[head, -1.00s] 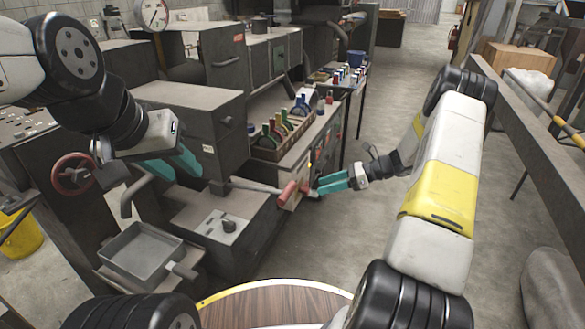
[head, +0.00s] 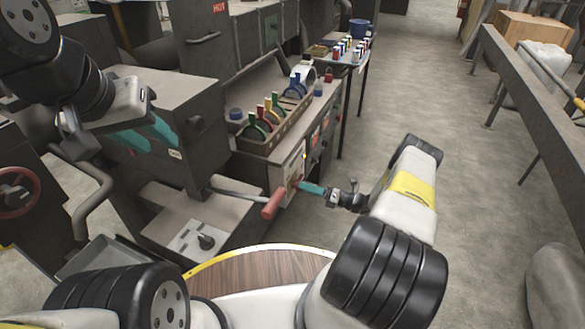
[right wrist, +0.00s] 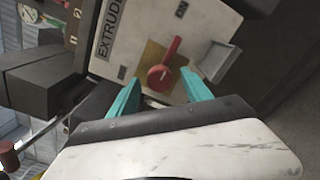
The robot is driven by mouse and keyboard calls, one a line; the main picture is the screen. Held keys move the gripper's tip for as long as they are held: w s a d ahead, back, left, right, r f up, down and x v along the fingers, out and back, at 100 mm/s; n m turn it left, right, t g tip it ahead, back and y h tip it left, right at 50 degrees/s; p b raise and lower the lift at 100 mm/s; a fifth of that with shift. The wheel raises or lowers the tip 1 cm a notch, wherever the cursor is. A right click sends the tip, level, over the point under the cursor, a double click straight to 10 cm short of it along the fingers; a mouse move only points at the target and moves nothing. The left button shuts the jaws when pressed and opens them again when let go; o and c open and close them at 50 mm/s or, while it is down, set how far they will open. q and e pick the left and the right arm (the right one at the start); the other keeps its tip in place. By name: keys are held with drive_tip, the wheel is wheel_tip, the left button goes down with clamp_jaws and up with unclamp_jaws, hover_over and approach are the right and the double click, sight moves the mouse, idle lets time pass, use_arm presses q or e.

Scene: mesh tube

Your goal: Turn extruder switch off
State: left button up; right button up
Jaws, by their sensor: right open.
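In the right wrist view, a red rotary switch (right wrist: 161,75) sits on a brass plate on a pale panel (right wrist: 147,30) lettered "EXTRUD...". Its handle points up and slightly right, towards the "ON" mark. Another small mark at the plate's lower left is too small to read. My right gripper (right wrist: 165,83) is open, with one teal finger on each side of the switch's lower part; I cannot tell whether they touch it. In the head view, my right gripper (head: 306,188) is at the panel. My left gripper (head: 146,137) appears open and empty in front of the grey machine.
A red-handled lever (head: 273,203) sticks out just left of my right gripper. A tool rack (head: 277,118) stands on the cabinet top above the panel. A grey beam (head: 545,115) runs along the right, with clear floor between.

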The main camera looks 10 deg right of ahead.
drive_tip(key=shift+x, duration=1.4)
clamp_jaws()
